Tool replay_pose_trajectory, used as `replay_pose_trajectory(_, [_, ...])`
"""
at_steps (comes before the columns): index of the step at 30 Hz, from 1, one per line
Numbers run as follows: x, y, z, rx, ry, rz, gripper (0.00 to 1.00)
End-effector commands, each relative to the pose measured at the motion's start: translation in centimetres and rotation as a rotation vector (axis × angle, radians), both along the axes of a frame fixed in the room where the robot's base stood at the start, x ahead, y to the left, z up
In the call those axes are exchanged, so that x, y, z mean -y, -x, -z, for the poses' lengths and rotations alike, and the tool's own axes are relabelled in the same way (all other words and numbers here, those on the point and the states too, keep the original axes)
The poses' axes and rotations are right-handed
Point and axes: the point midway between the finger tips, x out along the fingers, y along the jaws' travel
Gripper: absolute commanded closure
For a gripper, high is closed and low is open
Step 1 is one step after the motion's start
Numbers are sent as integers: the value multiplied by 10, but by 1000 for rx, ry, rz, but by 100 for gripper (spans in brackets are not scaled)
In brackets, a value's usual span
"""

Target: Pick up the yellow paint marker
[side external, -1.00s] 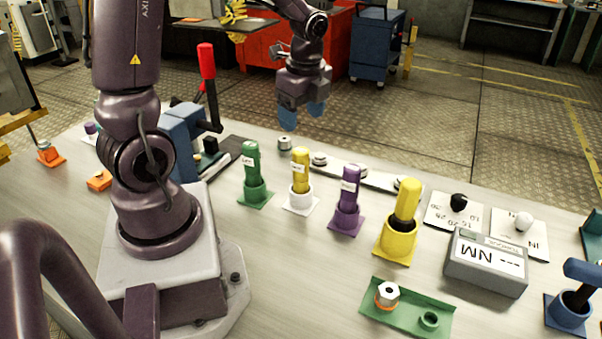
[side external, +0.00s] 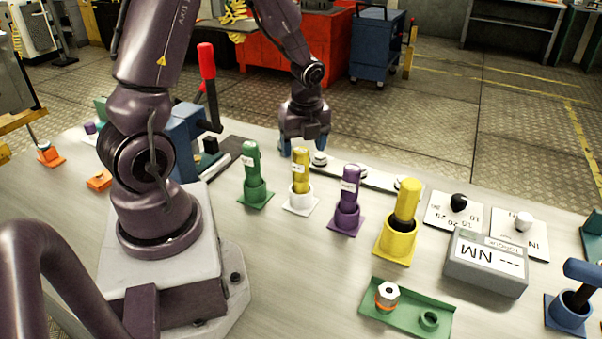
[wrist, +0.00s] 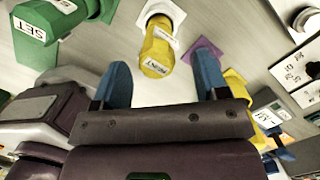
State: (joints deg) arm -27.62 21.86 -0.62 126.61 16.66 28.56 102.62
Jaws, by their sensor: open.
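The yellow paint marker (side external: 300,172) stands upright in a white holder (side external: 300,202) on the table, with a white label on its side. In the wrist view the labelled yellow marker (wrist: 158,48) shows at the top middle, its end towards me, between and beyond the two blue fingers. My gripper (side external: 303,145) is open and empty, pointing down, with its fingertips close to the marker's top and seemingly a little behind it. In the wrist view my gripper (wrist: 162,78) has clear space between its fingers, and no contact shows.
A green marker (side external: 251,162) stands to the left and a purple marker (side external: 349,186) to the right, each in its holder. A larger yellow piece (side external: 408,201) stands in a yellow holder further right. A white strip (side external: 342,171) with metal knobs lies behind.

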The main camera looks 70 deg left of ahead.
Motion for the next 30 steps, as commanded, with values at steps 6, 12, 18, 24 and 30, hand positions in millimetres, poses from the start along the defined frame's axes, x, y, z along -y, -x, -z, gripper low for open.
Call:
replay_pose_trajectory(6, [-4, 4, 34, -5, 3, 0, 33])
replay_pose_trajectory(12, [-6, 3, 42, 0, 2, 0, 33])
replay_pose_trajectory(18, [-6, 3, 42, 0, 2, 0, 44])
replay_pose_trajectory(24, [-6, 3, 41, 0, 2, 0, 90])
replay_pose_trajectory(30, [-6, 3, 41, 1, 2, 0, 100])
